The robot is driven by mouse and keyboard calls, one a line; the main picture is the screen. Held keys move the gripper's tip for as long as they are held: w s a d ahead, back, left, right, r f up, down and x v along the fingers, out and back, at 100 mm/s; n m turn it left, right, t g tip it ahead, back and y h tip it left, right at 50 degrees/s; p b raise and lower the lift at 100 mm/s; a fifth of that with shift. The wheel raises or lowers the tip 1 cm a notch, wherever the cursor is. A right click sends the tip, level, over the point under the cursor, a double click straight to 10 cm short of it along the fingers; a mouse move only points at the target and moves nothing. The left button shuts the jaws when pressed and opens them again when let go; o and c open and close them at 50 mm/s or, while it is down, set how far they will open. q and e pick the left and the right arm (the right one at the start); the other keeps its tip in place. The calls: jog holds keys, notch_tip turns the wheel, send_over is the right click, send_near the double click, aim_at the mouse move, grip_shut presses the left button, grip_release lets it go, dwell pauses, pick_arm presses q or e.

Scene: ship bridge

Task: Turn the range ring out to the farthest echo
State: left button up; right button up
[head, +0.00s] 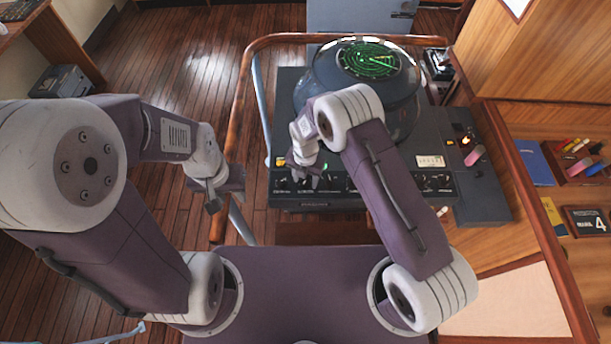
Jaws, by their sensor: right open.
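The radar console (290,100) stands ahead of me with a round domed display. Its green radar screen (369,60) shows rings, a bright sweep line and small echoes; which ring is the range ring is too small to tell. A row of dark knobs (427,183) runs along the console's front panel. My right gripper (303,183) is at the left part of this row, jaws open and pointing down, over or around a knob; contact cannot be made out. My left gripper (213,203) hangs left of the console, clear of it; its jaws are too unclear to judge.
A wooden rail (245,80) curves around the console's left side, close to my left gripper. At right, a wooden desk holds a blue book (534,162), a pen tray (578,165) and a dark sign with a 4 (587,220). The plank floor (190,50) at left is open.

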jog(key=shift+d, duration=0.1)
grip_shut()
